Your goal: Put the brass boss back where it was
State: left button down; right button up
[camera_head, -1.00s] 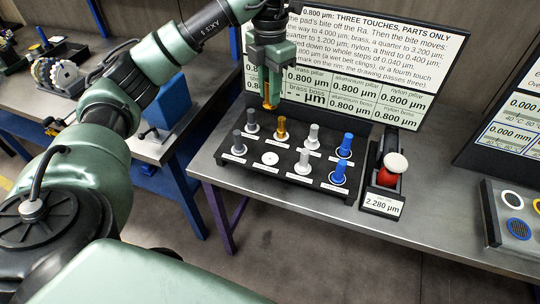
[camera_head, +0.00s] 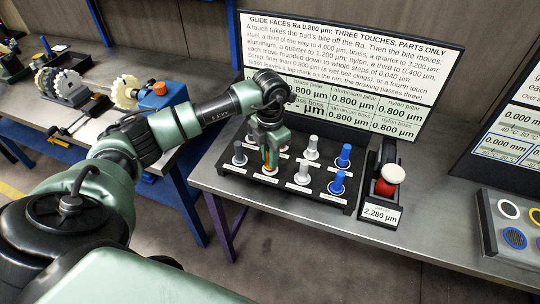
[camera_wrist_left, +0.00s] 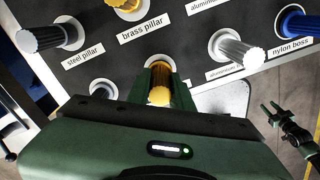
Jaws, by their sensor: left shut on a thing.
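My left gripper (camera_head: 270,168) is shut on the brass boss (camera_wrist_left: 160,95) and points down over the black rack (camera_head: 232,166). In the left wrist view the boss is between the fingers, over the front-row place below the brass pillar (camera_wrist_left: 128,4). A pale round seat shows partly behind it. I cannot tell whether the boss touches the seat. In the head view the gripper mostly hides the boss. My right gripper (camera_wrist_left: 271,114) appears small at the right of the left wrist view, with its fingers apart and empty.
The steel pillar (camera_wrist_left: 45,38), aluminium boss (camera_head: 302,173), nylon boss (camera_head: 337,183) and other posts stand around the gripper. A gauge stand with a red part and white knob (camera_head: 393,174) is to the right. The sign board (camera_head: 345,60) rises behind.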

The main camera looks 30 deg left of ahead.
pick_arm(q)
jog(key=shift+f, duration=0.3)
jog(key=shift+f, duration=0.15)
jog(key=c, duration=1.3)
grip_release()
jog(key=shift+o, duration=0.2)
